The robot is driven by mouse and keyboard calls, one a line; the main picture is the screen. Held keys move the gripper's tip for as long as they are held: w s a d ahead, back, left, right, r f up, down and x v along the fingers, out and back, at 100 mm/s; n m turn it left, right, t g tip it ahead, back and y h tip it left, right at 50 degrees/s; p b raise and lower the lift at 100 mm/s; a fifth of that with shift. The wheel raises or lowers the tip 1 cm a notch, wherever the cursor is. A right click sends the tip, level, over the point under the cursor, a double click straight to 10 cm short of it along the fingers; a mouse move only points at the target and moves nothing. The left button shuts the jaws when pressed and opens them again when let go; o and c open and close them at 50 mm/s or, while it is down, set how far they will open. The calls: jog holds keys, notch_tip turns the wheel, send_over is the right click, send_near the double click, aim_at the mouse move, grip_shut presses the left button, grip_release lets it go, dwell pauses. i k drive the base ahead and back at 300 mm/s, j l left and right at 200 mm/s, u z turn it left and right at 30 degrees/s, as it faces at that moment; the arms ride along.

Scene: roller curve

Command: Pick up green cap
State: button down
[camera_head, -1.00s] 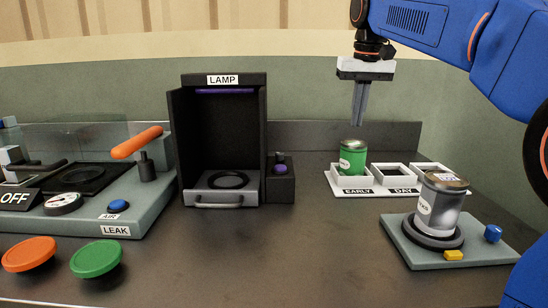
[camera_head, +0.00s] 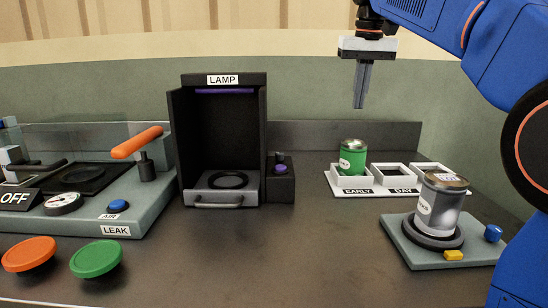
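The green cap (camera_head: 97,259) is a round green disc at the front left of the bench, just right of an orange cap (camera_head: 30,254). My gripper (camera_head: 360,105) hangs in the air at the back right, pointing down, above and slightly right of a green can (camera_head: 352,156). It is far from the green cap. Its fingers look close together and nothing shows between them; a gap cannot be made out at this angle.
The green can sits in the EARLY slot of a white tray (camera_head: 383,192). A grey can (camera_head: 440,202) stands on a grey base at right. The black LAMP box (camera_head: 223,80) stands mid-back. The LEAK station (camera_head: 150,205) is behind the caps. The middle front is clear.

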aim_at(95, 259)
jog(key=k, duration=1)
